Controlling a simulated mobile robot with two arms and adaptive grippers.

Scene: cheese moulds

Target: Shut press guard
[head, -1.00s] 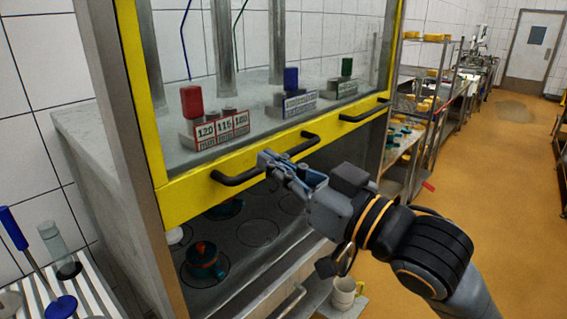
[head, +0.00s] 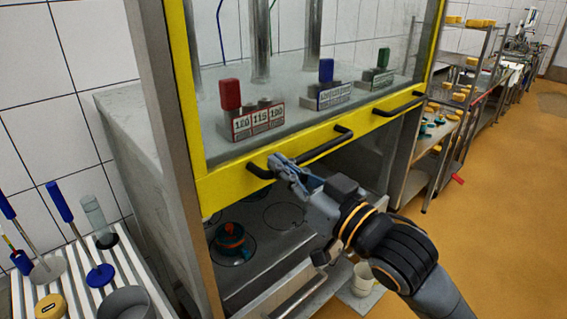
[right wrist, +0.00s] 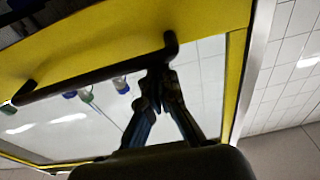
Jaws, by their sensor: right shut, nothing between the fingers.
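The press guard (head: 225,183) is a clear pane in a yellow frame. It is partly raised, with an open gap between its lower bar and the press bed (head: 262,240). Two dark handles are on the lower bar, a left one (head: 325,146) and a right one (head: 400,106). My right gripper (head: 279,163) is shut and empty at the left end of the left handle. The right wrist view shows its fingertips (right wrist: 160,74) together close by the handle's end post (right wrist: 171,46); whether they touch is unclear. My left gripper is not in view.
A red-and-teal mould (head: 230,238) stands on the bed under the guard. Red, blue and green blocks show behind the pane. A slatted rack (head: 140,262) with tools is at lower left.

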